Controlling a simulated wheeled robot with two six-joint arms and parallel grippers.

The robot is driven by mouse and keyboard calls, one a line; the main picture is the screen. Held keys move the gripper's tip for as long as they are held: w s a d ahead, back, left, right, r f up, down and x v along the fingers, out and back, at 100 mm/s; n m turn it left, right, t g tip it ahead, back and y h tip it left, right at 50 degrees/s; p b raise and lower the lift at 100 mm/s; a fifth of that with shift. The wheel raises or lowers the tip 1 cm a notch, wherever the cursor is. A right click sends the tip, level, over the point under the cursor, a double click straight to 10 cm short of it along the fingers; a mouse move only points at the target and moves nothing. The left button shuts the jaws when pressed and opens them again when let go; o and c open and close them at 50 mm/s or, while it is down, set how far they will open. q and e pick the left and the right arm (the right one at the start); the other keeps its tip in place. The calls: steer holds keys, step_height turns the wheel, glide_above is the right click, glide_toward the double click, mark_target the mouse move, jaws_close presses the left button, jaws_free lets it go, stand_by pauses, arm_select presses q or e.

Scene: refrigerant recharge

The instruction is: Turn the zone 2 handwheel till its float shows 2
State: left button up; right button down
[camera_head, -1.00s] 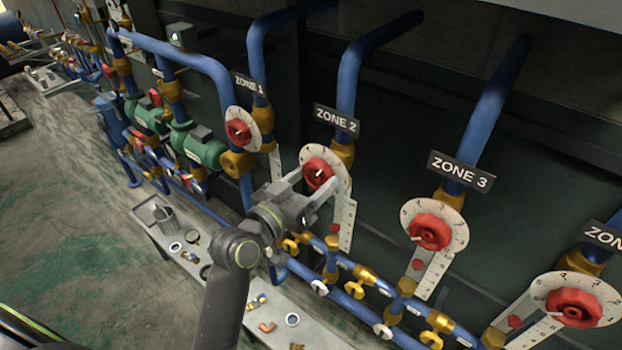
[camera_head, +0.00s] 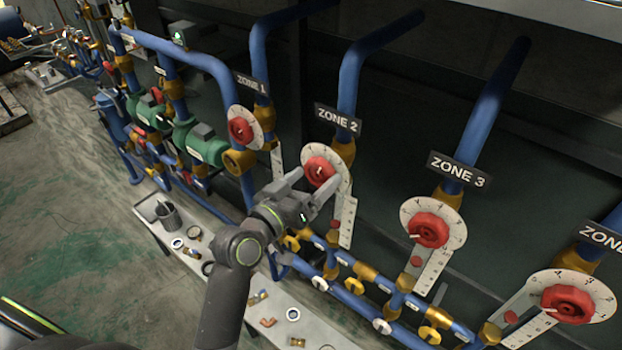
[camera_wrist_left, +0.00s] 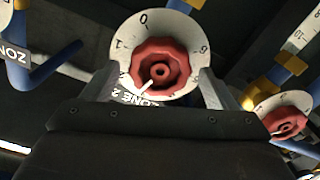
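The zone 2 handwheel (camera_head: 319,171) is a red knob on a round white numbered dial (camera_head: 341,163), under the ZONE 2 sign (camera_head: 337,118). In the left wrist view the handwheel (camera_wrist_left: 159,69) lies ahead, with its white mark pointing down and left. Below the dial is a white scale strip (camera_head: 347,222), partly behind my gripper. A small red float (camera_head: 334,224) shows beside the strip; its reading is too small to tell. My left gripper (camera_head: 316,182) is open at the wheel, one finger on each side; contact cannot be told. My right gripper is out of view.
The zone 1 handwheel (camera_head: 240,130) is to the left, the zone 3 handwheel (camera_head: 428,231) to the right, with another red wheel (camera_head: 567,303) farther right. Blue pipes and small yellow valves (camera_head: 354,286) run below. A bench (camera_head: 215,262) holds loose fittings.

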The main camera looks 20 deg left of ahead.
arm_select(q)
steer(key=shift+s+f, duration=0.1)
steer(key=shift+s, duration=0.1)
steer(key=v, duration=0.6)
steer(key=shift+s, duration=0.25)
steer(key=shift+a, duration=0.1)
